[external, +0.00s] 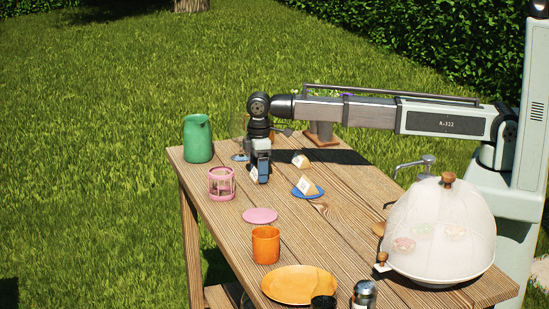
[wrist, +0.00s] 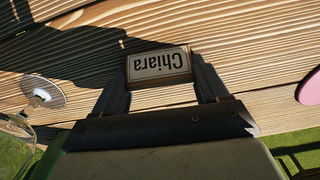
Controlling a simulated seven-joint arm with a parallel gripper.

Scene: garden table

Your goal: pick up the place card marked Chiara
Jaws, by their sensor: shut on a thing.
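The place card marked Chiara (wrist: 158,66) is between the two fingers of my gripper (wrist: 161,80) in the wrist view, its lettering upside down there. My gripper is shut on it, one finger at each side edge. In the external view my gripper (external: 260,176) points down over the far part of the wooden table, and the white card (external: 253,174) shows at its left side. Whether the card touches the table or hangs just above it I cannot tell.
Another card (external: 306,185) stands on a blue plate (external: 305,194), and a further card (external: 301,161) stands behind it. A pink lantern (external: 222,184) and green jug (external: 197,139) stand left of my gripper. A pink disc (external: 260,216), orange cup (external: 266,245) and mesh dome (external: 440,230) are nearer.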

